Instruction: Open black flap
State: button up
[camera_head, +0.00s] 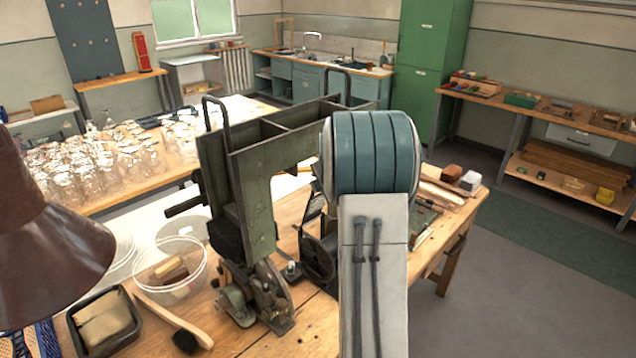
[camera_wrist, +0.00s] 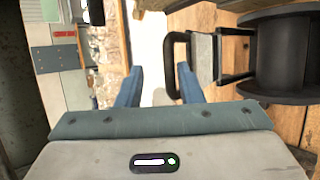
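The green bristle machine (camera_head: 250,190) stands on the wooden bench in the head view. A dark flap-like plate (camera_head: 312,208) shows beside my arm, partly hidden by it. In the wrist view, what looks like the same flap (camera_wrist: 204,60) has a black loop handle (camera_wrist: 170,68) at its left side. My gripper (camera_wrist: 158,78) has its two blue fingers apart, with nothing seen held between them. The handle appears beyond the fingertips, close to the right finger and partly overlapped by it. I cannot tell whether they touch. In the head view my arm hides the gripper.
A black spool-like wheel (camera_wrist: 285,55) lies right of the flap in the wrist view. On the bench are a clear bowl (camera_head: 170,272), a black tray (camera_head: 78,318) and a brush (camera_head: 185,340). Many glasses (camera_head: 95,165) stand on the table behind. The floor at right is clear.

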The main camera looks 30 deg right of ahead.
jog(key=p+v, duration=0.1)
jog(key=v, duration=1)
jog(key=shift+r, duration=0.1)
